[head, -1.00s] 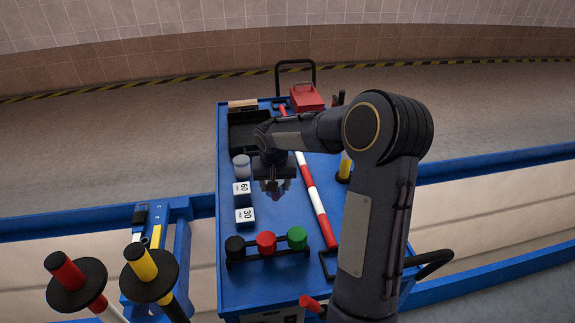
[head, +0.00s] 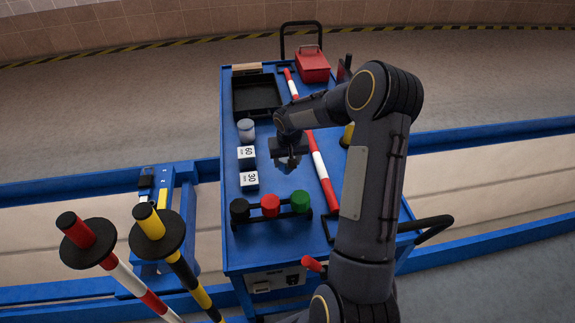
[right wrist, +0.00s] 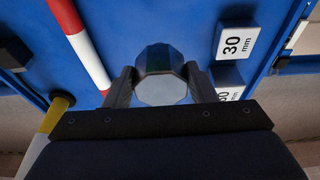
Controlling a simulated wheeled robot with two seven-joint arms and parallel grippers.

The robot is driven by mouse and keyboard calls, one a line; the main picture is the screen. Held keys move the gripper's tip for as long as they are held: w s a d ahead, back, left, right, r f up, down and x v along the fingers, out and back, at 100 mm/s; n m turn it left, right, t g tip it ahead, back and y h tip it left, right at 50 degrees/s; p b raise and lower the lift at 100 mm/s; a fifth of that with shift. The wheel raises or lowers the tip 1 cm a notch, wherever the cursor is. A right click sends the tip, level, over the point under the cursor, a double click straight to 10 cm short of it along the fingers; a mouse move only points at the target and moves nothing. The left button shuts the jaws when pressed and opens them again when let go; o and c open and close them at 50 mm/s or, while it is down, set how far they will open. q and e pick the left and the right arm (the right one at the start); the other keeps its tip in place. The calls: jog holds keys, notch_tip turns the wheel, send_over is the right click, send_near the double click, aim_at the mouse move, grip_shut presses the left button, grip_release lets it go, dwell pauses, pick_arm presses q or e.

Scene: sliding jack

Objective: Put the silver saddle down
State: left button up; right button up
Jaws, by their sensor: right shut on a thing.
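The silver saddle (right wrist: 162,75) is an eight-sided, shiny grey piece between the fingers of my right gripper (right wrist: 160,88) in the right wrist view. My right gripper (head: 290,160) is shut on it. In the head view, the saddle (head: 288,165) shows small and partly hidden under the gripper, over the blue cart top (head: 285,245). I cannot tell whether it touches the surface. It is right of the white 60 block (head: 246,154) and left of the red-and-white bar (head: 320,170). My left gripper is not in view.
The 30 block (head: 249,180), a grey jar (head: 245,129) and a black tray (head: 256,95) line the cart's left side. A rack with black, red and green knobs (head: 271,206) stands in front. A red box (head: 312,65) is at the back.

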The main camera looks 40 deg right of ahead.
jog(key=shift+w+d+f, duration=0.35)
jog(key=shift+w+f, duration=0.1)
jog(key=shift+f, duration=0.2)
jog(key=shift+w+d+f, duration=0.35)
jog(key=shift+w+f, duration=0.1)
jog(key=shift+f, duration=0.15)
jog(key=x, duration=0.3)
jog(key=shift+s+a+f, duration=0.1)
jog(key=shift+s+f, duration=0.1)
jog(key=shift+f+b, duration=0.2)
jog(key=shift+b, duration=0.1)
jog(key=o, duration=1.2)
jog(key=shift+c, duration=0.2)
